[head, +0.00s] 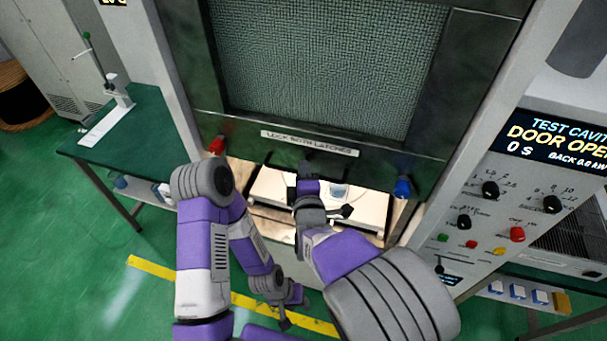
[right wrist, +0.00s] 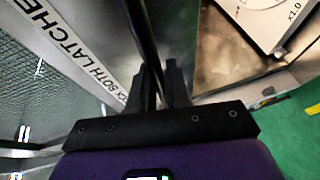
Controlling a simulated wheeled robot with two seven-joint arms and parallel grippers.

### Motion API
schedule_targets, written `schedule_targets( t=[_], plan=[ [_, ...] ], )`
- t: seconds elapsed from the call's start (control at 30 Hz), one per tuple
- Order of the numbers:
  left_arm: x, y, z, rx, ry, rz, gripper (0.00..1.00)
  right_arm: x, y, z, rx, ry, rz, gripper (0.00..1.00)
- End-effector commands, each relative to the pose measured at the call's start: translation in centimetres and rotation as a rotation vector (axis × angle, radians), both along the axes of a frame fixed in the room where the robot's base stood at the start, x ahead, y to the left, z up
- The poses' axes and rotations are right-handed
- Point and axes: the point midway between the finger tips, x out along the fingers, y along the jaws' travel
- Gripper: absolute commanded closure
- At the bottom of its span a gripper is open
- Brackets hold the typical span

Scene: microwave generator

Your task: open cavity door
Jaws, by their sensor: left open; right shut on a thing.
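The cavity door (head: 320,70), a dark frame with a mesh window, stands above a lit opening (head: 365,205) along its lower edge. A white strip reading "lock both latches" (head: 310,143) runs across its lower rail. A red latch (head: 217,145) is at the left and a blue latch (head: 403,187) at the right. My right gripper (head: 305,172) is at the lower rail, shut on the dark door handle, a bar (right wrist: 143,35) between its fingers in the right wrist view. My left gripper (head: 286,318) is open and empty, low in front of the cabinet, apart from the door.
Inside the opening are a pale tray (head: 270,188) and a small clear vessel (head: 338,190). The control panel (head: 510,200) at right reads door open. A green bench (head: 135,135) with a small stand is at left. Green floor with a yellow line (head: 150,268) lies in front.

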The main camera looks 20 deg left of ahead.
Motion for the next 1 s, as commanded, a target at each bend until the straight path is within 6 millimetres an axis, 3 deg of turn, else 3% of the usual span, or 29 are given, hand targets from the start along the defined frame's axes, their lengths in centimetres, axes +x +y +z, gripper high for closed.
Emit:
schedule_targets(
  t=[0.13,0.6,0.63,0.73,1.0],
  plan=[
    [-0.01,0.00,1.05,0.000,0.000,0.000,0.57,0.01,0.05,1.37,0.002,-0.002,0.001,1.00],
    [-0.01,0.00,1.18,0.000,0.000,0.000,0.57,0.00,0.04,1.51,0.001,-0.001,0.001,1.00],
    [-0.01,0.00,1.18,0.000,0.000,0.000,0.57,-0.01,0.04,1.50,0.001,-0.001,0.001,0.80],
    [-0.01,0.00,1.18,0.000,0.000,0.000,0.57,-0.02,0.02,1.48,0.000,0.000,0.001,0.64],
    [-0.01,0.00,1.18,0.000,0.000,0.000,0.57,-0.03,0.00,1.44,0.000,0.001,0.000,0.62]
  ],
)
